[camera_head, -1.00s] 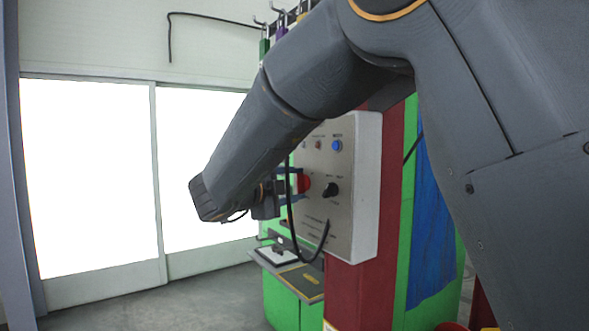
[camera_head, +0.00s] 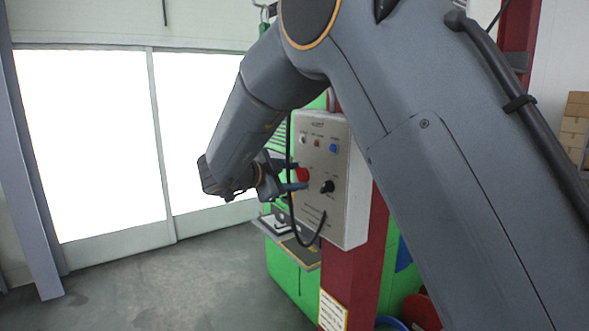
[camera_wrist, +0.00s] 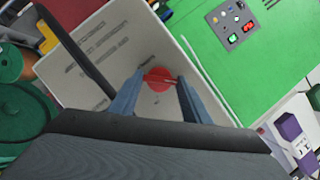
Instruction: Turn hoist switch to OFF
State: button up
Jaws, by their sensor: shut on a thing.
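The red rotary switch (camera_head: 303,174) is on the front of a light grey control box (camera_head: 343,220). It also shows in the wrist view (camera_wrist: 160,86) as a red disc with a raised bar across it. My gripper (camera_head: 298,176) reaches the box from the left. In the wrist view its two blue-grey fingers (camera_wrist: 160,77) are shut on the ends of the bar. The fingers hide part of the switch in the head view. The position marks around the switch are too small to read.
A black knob (camera_head: 327,187) sits just right of the red switch, and a blue button (camera_head: 334,148) is above. A black cable (camera_head: 309,241) hangs in front of the box. A shelf (camera_head: 301,255) stands below left. Floor (camera_head: 160,285) at left is clear.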

dwell(0.4)
jog(key=o, duration=1)
jog(key=shift+o, duration=0.2)
jog(key=b+v, duration=0.2)
jog(key=v, duration=0.6)
jog(key=shift+b, duration=0.4)
jog(key=shift+w, duration=0.1)
